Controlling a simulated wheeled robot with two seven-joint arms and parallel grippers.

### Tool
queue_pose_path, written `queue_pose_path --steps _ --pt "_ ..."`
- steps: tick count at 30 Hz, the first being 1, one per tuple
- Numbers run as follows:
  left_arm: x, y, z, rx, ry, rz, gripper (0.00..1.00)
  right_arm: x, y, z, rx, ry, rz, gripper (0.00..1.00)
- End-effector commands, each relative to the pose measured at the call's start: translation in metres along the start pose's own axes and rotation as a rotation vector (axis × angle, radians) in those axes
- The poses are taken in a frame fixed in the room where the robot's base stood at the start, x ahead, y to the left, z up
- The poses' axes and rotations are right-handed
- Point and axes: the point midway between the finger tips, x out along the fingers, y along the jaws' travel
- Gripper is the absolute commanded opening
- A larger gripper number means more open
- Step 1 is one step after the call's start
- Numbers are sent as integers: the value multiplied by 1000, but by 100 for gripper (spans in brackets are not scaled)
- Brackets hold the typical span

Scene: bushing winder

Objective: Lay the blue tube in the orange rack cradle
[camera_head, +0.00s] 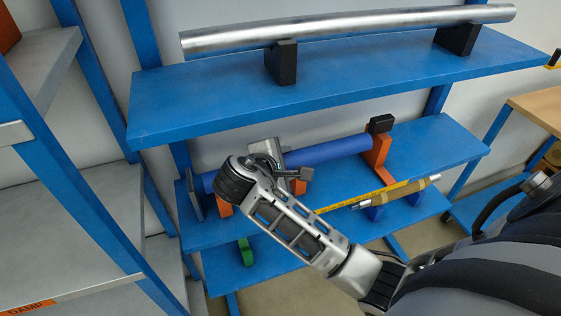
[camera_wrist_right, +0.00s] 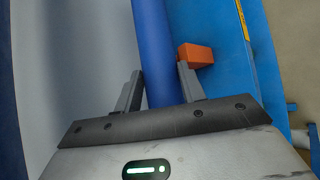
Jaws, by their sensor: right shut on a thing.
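The blue tube (camera_head: 330,151) runs along the middle shelf in the head view, its right end close to an orange cradle post (camera_head: 381,155) with a black top. A second orange cradle piece (camera_head: 223,205) shows below the tube's left part. My right gripper (camera_head: 279,162) is shut on the tube, which also runs between its two fingers in the right wrist view (camera_wrist_right: 156,50). An orange block (camera_wrist_right: 195,55) sits just right of the tube there. My right wrist hides part of the tube, and I cannot tell whether it rests fully in the cradle. My left gripper is not in view.
A silver tube (camera_head: 350,27) lies on black supports on the upper blue shelf (camera_head: 200,103), overhanging the work area. A tan roller (camera_head: 405,191) lies on blue supports at the lower front. Grey shelving (camera_head: 75,215) stands left, and a wooden-topped bench (camera_head: 540,105) right.

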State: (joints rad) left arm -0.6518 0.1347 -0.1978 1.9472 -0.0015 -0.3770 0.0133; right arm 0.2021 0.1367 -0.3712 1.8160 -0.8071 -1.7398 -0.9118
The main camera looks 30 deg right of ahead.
Motion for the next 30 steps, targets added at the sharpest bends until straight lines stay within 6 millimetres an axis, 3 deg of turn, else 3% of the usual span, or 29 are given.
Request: queue_pose_path --steps 3,8,17,30 --pt "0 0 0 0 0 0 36 12 18 -10 2 -1 1 11" --pt "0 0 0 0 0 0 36 19 25 -16 1 1 0 11" --pt "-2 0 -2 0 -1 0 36 37 1 -31 -4 0 -1 11" --pt "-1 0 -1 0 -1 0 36 41 -4 -34 -2 0 0 11"
